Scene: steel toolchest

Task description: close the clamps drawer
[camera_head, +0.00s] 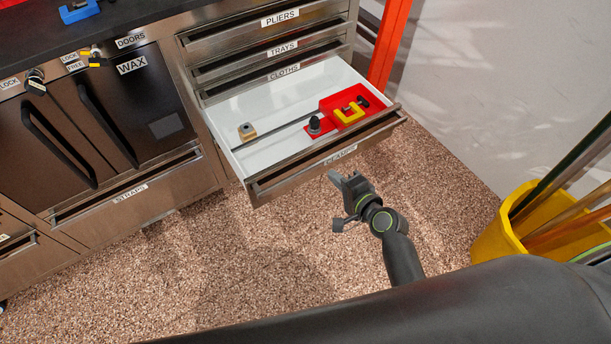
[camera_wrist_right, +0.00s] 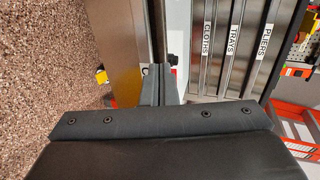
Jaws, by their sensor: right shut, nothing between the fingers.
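The clamps drawer (camera_head: 310,166) is pulled out of the steel chest in the head view, its label on the front panel. Inside its white tray are a yellow clamp (camera_head: 348,113) in a red holder, a dark knob-like piece (camera_head: 315,124) on a red base and a small brass-coloured block (camera_head: 247,131). My right gripper (camera_head: 345,180) is just in front of and below the drawer front, fingers shut and empty. In the right wrist view the shut fingers (camera_wrist_right: 158,82) are close to the drawer front (camera_wrist_right: 121,40); I cannot tell whether they touch. My left gripper is not in view.
The pliers (camera_head: 281,18), trays (camera_head: 284,48) and cloths drawers above are shut. The straps drawer (camera_head: 131,193) is shut at lower left. An orange upright (camera_head: 389,45) stands behind the drawer's right side. A yellow bin (camera_head: 497,232) with poles stands at right. The floor before the drawer is clear.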

